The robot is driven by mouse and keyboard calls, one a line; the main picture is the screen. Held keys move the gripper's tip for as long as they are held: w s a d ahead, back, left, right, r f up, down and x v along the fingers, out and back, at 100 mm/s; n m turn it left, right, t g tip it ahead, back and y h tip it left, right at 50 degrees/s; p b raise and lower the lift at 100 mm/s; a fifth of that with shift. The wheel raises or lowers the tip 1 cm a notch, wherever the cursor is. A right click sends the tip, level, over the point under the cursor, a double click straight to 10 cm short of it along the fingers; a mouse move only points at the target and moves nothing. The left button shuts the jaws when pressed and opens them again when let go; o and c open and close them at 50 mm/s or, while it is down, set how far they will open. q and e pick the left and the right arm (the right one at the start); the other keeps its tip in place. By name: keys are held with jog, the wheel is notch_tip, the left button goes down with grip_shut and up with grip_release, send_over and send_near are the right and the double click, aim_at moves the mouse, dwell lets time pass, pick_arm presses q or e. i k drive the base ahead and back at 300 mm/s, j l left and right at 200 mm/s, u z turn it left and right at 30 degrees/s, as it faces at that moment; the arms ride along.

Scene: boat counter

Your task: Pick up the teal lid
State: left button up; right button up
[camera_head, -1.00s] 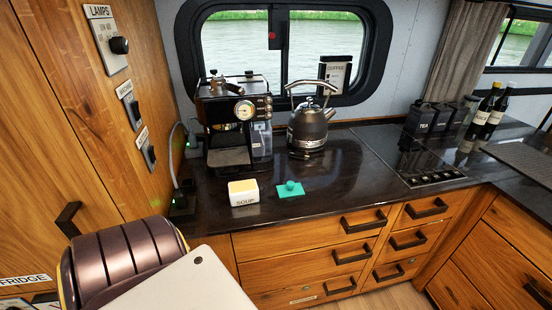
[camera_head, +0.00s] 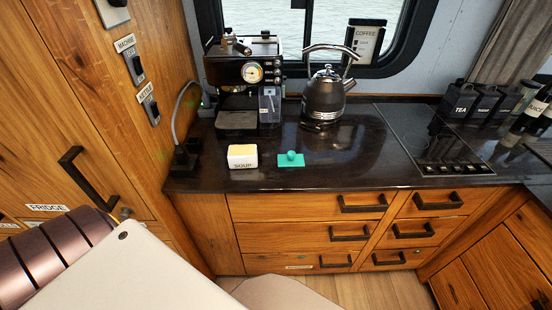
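The teal lid (camera_head: 291,160) lies flat on the dark counter near its front edge, with a round knob on top. A white container labelled SOUP (camera_head: 243,157), with a yellowish top, stands just to its left, a small gap apart. Neither of my grippers shows in the head view. Only parts of my own body are in view at the lower left, away from the lid.
A coffee machine (camera_head: 243,90) stands behind the soup container and a kettle (camera_head: 326,97) behind the lid. A cooktop (camera_head: 432,140) is set in the counter to the right. Drawers with protruding handles (camera_head: 362,202) are below. Bare counter lies right of the lid.

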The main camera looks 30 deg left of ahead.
aim_at(291, 160)
jog(key=i+l+u, duration=0.1)
jog(key=l+u, duration=0.3)
jog(key=i+l+u, duration=0.1)
jog(key=l+u, duration=0.65)
